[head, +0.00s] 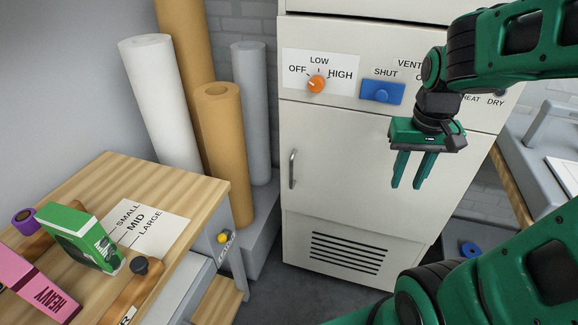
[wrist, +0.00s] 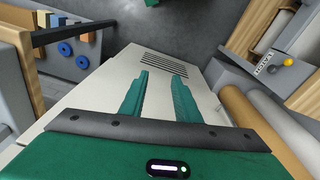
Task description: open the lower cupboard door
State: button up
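The lower cupboard door (head: 345,160) is a pale panel on the front of the white cabinet, and it is shut. Its grey vertical bar handle (head: 293,169) is at the door's left edge. My gripper (head: 408,186) points down in front of the right part of the door, well to the right of the handle. Its two green fingers are apart with nothing between them. In the wrist view my gripper (wrist: 160,85) also shows open fingers over the pale cabinet front.
An orange knob (head: 317,84) and a blue slider (head: 382,91) sit above the door. A vent grille (head: 348,253) is below it. Tall rolls (head: 222,140) stand left of the cabinet. A wooden bench (head: 190,190) with boxes is at the left. Grey floor is clear before the cabinet.

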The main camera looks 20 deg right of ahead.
jog(key=w+a+f+n+t, duration=0.1)
jog(key=w+a, duration=0.2)
jog(key=w, duration=0.5)
jog(key=w+a+f+n+t, duration=0.1)
jog(key=w+a+n, duration=0.1)
jog(key=w+a, duration=0.35)
jog(key=n+t, duration=0.2)
send_near(291, 161)
jog(key=f, duration=0.2)
jog(key=shift+y, duration=0.4)
jog(key=x, duration=0.7)
jog(key=d+x, duration=0.1)
jog(key=x, duration=0.2)
jog(key=shift+w+f, duration=0.1)
jog(key=shift+w, duration=0.3)
jog(key=shift+c, duration=0.5)
grip_shut()
